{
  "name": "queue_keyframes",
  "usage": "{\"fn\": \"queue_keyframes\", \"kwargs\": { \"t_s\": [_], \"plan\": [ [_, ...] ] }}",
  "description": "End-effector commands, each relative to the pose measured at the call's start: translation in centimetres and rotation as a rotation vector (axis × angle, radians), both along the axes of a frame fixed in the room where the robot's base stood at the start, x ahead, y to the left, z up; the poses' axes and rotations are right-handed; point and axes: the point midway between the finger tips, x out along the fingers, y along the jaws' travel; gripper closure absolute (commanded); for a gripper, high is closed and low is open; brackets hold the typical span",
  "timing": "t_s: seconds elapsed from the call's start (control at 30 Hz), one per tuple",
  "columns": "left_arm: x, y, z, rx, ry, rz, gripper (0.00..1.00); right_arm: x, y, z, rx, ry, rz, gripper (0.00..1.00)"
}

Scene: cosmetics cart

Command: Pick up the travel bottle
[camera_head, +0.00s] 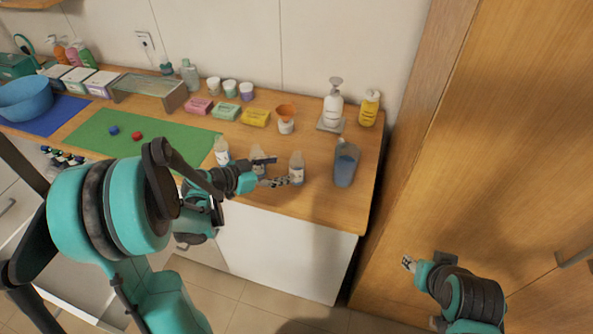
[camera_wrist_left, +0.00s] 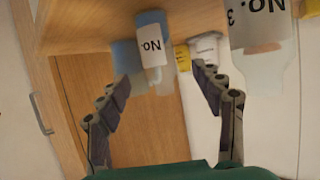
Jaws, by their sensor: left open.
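Three small clear travel bottles with white labels stand near the front edge of the counter: a left one (camera_head: 222,152), a middle one (camera_head: 257,160) partly hidden by my gripper, and a right one (camera_head: 297,170). My left gripper (camera_head: 279,171) is open, its fingers pointing at the right bottle. In the left wrist view, which is upside down, a bottle with a "No." label (camera_wrist_left: 152,48) shows beyond and between the open fingers (camera_wrist_left: 163,72). A bottle labelled "No. 3" (camera_wrist_left: 260,35) is close beside the right-hand finger. My right gripper (camera_head: 425,263) is low by the wooden door, away from the counter.
A blue-grey jug (camera_head: 345,165) stands right of the bottles. Behind are a white pump bottle (camera_head: 333,108), a yellow bottle (camera_head: 369,108), an orange-topped cup (camera_head: 286,120) and coloured boxes (camera_head: 226,112). A green mat (camera_head: 95,135) lies left. The counter ends before the wooden door.

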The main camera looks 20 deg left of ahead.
Motion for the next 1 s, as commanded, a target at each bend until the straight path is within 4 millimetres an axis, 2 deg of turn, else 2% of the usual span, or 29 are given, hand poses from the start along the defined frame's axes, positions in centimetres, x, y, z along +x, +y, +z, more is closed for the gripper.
{"fn": "queue_keyframes", "kwargs": {
  "t_s": [0.57,0.8,0.87,1.0],
  "plan": [
    [4.9,-4.0,-3.4,-0.001,-0.003,-0.004,0.34,0.0,0.0,-2.8,0.000,0.000,0.000,0.60],
    [5.2,-4.2,-3.3,0.000,-0.002,-0.002,0.34,0.0,0.0,-2.7,0.000,0.000,0.000,0.60],
    [5.2,-4.2,-3.3,0.000,-0.002,-0.002,0.47,0.0,0.0,-2.7,0.000,0.000,0.000,0.60],
    [5.2,-4.2,-3.3,0.000,-0.002,-0.002,0.84,0.0,0.0,-2.7,0.000,0.000,0.000,0.60]
  ]
}}
